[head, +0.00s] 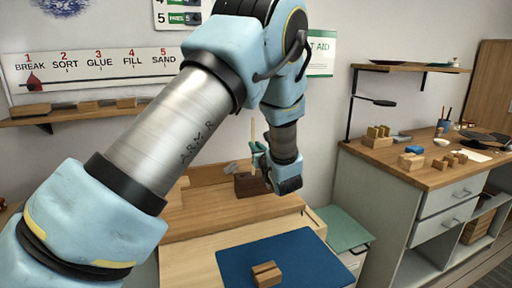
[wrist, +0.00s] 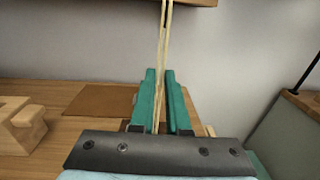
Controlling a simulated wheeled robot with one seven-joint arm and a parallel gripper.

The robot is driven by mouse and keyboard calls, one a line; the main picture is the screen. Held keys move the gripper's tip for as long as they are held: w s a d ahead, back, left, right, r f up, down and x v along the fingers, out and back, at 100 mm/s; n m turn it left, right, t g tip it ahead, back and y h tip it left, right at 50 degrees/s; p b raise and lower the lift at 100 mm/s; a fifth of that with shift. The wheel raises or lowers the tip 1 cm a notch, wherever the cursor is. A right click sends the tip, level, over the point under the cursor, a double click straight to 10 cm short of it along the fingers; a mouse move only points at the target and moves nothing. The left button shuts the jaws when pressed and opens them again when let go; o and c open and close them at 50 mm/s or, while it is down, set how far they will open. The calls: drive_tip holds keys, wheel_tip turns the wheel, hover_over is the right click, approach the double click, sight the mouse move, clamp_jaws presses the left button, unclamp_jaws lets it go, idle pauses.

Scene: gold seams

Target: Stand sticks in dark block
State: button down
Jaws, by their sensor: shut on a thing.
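My gripper (head: 259,150) is above the back of the workbench. Its green fingers, also in the wrist view (wrist: 160,98), are close together around a thin pale stick (wrist: 164,45). The stick runs up beyond the fingertips and out of the picture's top; a second thin line beside it may be another stick or an edge. In the head view the stick (head: 253,130) stands nearly upright above the fingers. The dark block (head: 246,186) sits on the raised bench shelf, just behind and left of my gripper. Its holes cannot be made out.
A blue mat (head: 232,268) with a small wooden block (head: 266,274) lies on the bench front. A green mat (head: 342,229) is at right. Wooden pieces (wrist: 20,126) stand left in the wrist view. A side counter (head: 455,176) holds blocks and tools.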

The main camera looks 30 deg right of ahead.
drive_tip(key=shift+f+b, duration=0.95)
drive_tip(key=shift+f, duration=0.2)
drive_tip(key=c, duration=0.8)
unclamp_jaws()
drive_tip(key=s, duration=0.3)
drive_tip(key=s+a, duration=0.1)
drive_tip(key=s, duration=0.5)
drive_tip(key=shift+a+b, duration=0.3)
drive_tip(key=shift+b, duration=0.1)
